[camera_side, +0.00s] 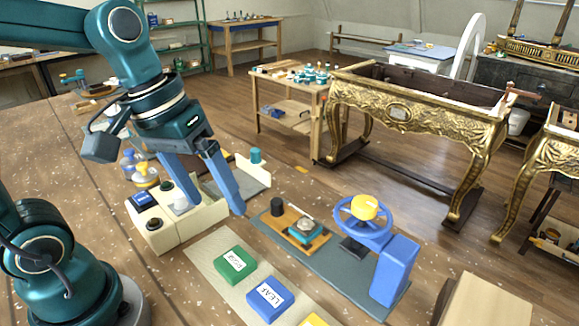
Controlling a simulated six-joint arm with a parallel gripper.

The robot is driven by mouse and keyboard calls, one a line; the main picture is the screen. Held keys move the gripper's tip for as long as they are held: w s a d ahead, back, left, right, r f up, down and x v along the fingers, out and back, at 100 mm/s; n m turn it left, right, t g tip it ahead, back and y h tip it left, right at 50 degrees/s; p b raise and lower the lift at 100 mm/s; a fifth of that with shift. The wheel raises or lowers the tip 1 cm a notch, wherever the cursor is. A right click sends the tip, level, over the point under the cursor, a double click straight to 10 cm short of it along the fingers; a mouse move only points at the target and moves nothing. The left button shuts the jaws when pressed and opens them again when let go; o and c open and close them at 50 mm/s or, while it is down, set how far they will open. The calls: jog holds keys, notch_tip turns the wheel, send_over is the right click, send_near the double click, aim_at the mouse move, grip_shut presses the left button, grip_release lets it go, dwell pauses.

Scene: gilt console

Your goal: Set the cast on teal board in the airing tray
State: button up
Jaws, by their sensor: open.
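A small pale cast (307,224) sits on a teal board (300,236), which rests on a wooden base on the grey-blue mat. A low tray with a pale raised wall (253,172) and grey floor stands further back, behind my gripper; it looks like the airing tray, and part of it is hidden by my fingers. My gripper (216,207) is open, its two blue fingers pointing down. It is empty and hangs to the left of the cast, in front of the tray and over the right side of a cream caddy.
The cream caddy (163,239) stands left of the tray. A blue handwheel press (398,271) with a yellow hub stands right of the cast. A dark cylinder (277,207) is left of the cast. Green (235,264) and blue (268,299) labelled boxes lie in front.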

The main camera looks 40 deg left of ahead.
jog(key=s+m+t, duration=0.1)
jog(key=s+a+m+y, duration=0.1)
jog(key=s+m+t, duration=0.1)
jog(key=shift+s+a+f+t+y, duration=0.15)
jog(key=shift+s+f+t+y, duration=0.1)
jog(key=shift+s+t+y, duration=0.05)
jog(key=shift+o, duration=0.5)
jog(key=shift+s+a+m, duration=0.1)
jog(key=shift+m, duration=0.2)
